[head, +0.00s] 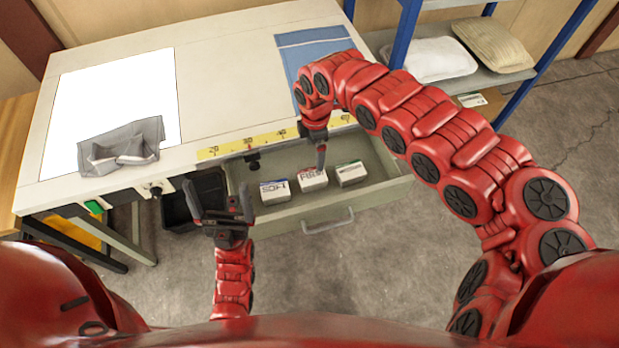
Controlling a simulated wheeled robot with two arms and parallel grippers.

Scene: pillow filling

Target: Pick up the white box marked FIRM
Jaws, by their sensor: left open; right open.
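Three small white boxes stand in a row in the open drawer (385,192). The middle box (312,181), with a red stripe, seems to be the one marked FIRM, though its small lettering is hard to read. The left box (279,192) has blue marking and seems to read SOFT. The right box (351,174) has a green stripe. My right gripper (319,160) is open and points down into the drawer, just above or beside the middle box; contact cannot be told. My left gripper (217,200) is open and empty, left of the drawer.
The worktable (220,85) carries a white sheet (115,95), grey fabric (122,147), a blue mat (305,50) and a yellow ruler (232,148). A dark bin (208,190) is beside the drawer. A blue-framed shelf (400,35) holds pillows (441,59).

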